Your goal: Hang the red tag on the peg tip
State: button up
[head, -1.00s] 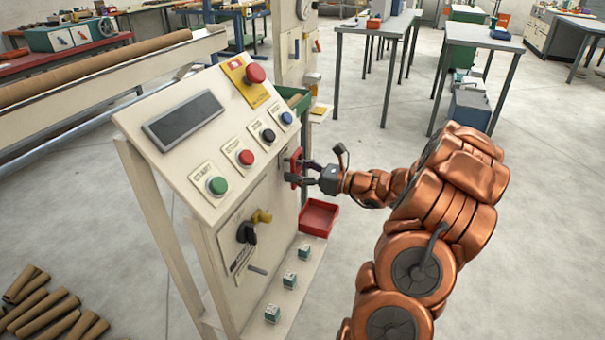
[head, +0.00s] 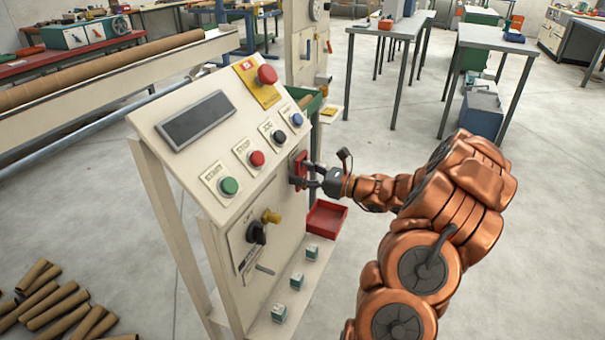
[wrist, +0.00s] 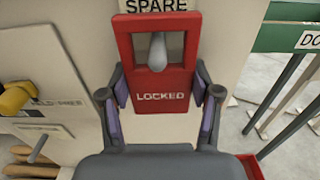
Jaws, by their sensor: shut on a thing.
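The red tag (wrist: 160,88), marked LOCKED, has a square window in its upper half. My gripper (wrist: 160,100) has a finger on each side of the tag and is shut on it, holding it upright. The grey peg (wrist: 157,52) shows inside the tag's window, below the SPARE label (wrist: 155,5). I cannot tell whether its tip passes through the window or stays behind it. In the head view the tag (head: 298,168) is close against the right part of the panel front, with my gripper (head: 311,176) to its right; the peg is hidden there.
The cream panel (head: 205,160) carries several buttons and a black rotary switch (head: 257,233) with a yellow part; a short grey rod (head: 265,269) sticks out below. A green bin (wrist: 288,37) is at right.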

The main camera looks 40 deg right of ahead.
jog(key=o, duration=1.2)
jog(key=v, duration=1.2)
jog(key=shift+s, duration=0.1)
